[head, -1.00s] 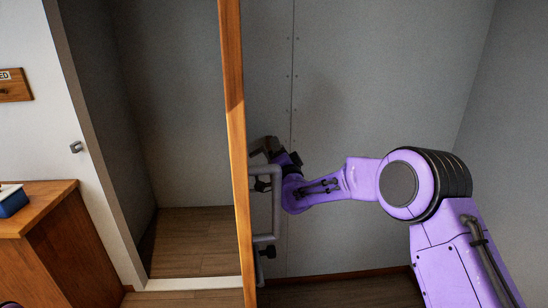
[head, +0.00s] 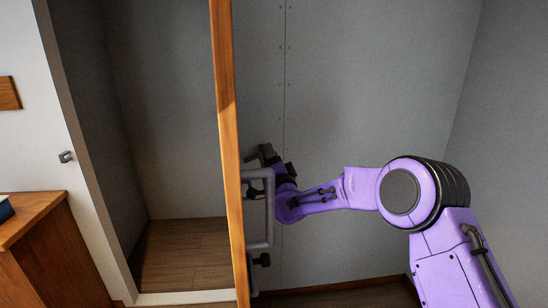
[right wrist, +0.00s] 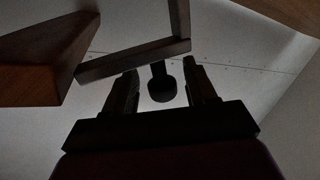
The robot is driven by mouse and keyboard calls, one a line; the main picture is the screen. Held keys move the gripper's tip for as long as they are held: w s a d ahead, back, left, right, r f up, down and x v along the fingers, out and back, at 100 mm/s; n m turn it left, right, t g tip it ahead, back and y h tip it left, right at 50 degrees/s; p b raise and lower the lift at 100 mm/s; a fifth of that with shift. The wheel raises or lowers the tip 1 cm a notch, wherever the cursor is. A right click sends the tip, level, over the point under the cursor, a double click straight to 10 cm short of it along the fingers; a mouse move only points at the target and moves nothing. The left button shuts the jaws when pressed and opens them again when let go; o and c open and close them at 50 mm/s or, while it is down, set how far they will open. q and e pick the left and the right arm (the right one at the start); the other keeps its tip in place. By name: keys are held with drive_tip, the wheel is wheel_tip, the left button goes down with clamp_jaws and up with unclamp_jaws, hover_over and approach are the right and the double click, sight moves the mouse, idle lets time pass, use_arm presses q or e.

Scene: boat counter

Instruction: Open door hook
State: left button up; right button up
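The door shows nearly edge-on in the head view as a tall wooden strip (head: 231,150), standing open away from its frame. A grey bar handle (head: 269,215) with dark knobs (head: 261,260) sits on its right face. My right gripper (head: 264,156) is at the top of the handle, close to the door face; contact is unclear. In the right wrist view, its fingers (right wrist: 160,82) are apart, with a dark round knob (right wrist: 161,88) between or just beyond them and a dark bar (right wrist: 135,60) in front. My left gripper is out of view.
A small metal catch (head: 66,157) is on the white door frame at left. A wooden cabinet (head: 50,250) stands at lower left. The doorway floor (head: 180,255) is clear. Grey walls (head: 370,80) stand behind and right of my right arm.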

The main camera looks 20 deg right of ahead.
drive_tip(key=shift+d+r, duration=0.1)
drive_tip(key=shift+s, duration=0.15)
drive_tip(key=b+v, duration=0.3)
drive_tip(key=v, duration=0.7)
